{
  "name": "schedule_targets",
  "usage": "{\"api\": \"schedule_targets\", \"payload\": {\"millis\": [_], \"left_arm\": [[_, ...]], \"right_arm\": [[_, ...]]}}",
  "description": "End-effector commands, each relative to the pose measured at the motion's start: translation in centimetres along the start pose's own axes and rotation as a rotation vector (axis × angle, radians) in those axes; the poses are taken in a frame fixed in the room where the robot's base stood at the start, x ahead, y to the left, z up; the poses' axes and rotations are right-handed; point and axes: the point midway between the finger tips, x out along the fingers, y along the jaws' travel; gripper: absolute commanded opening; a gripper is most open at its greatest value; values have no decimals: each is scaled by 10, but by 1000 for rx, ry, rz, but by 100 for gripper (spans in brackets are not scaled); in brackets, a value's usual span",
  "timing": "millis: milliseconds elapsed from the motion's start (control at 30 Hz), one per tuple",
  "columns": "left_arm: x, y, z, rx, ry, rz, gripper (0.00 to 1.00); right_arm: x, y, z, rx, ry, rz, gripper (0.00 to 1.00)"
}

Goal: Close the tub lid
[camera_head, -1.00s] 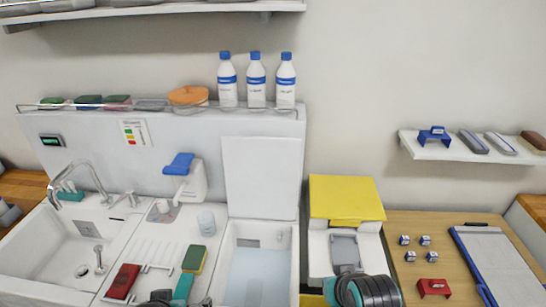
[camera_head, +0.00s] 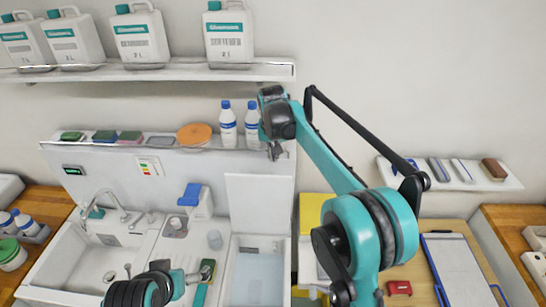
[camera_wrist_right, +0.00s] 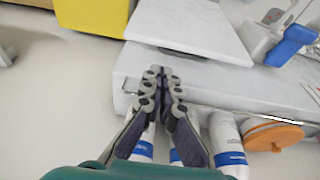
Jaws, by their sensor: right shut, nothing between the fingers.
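The tub lid (camera_head: 258,200) is a white panel standing upright behind the water-filled tub (camera_head: 235,270). In the right wrist view the lid (camera_wrist_right: 190,28) shows beyond my fingertips, with a white ledge between; I see no contact. My right gripper (camera_head: 274,152) is raised above the lid's top edge, in front of the bottles. It also shows in the right wrist view (camera_wrist_right: 163,82), with its fingers together and empty. My left gripper (camera_head: 200,277) is low by the sponge and drainer area, left of the tub; its fingers are too small to read.
White bottles (camera_head: 228,125) stand on the ledge behind my right gripper, one partly hidden by it. An orange round item (camera_head: 194,134) is to their left. A blue-topped dispenser (camera_head: 190,195) stands left of the lid, and a yellow box (camera_head: 311,210) right of it.

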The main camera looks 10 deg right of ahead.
Motion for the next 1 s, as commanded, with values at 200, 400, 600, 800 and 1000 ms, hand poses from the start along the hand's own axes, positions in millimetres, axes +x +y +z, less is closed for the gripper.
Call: {"api": "schedule_targets", "payload": {"millis": [200,400,600,800,1000], "left_arm": [[-4,0,-3,0,0,0,100],[-7,0,-5,0,0,0,100],[-10,0,-7,0,0,0,100],[-12,0,-8,0,0,0,100],[-12,0,-8,0,0,0,100]], "right_arm": [[15,-4,-5,4,-7,4,0],[50,-3,-5,4,-6,3,0],[83,-3,-5,3,-6,3,0],[100,-3,-4,3,-6,3,0],[102,-3,-4,3,-6,3,0]]}}
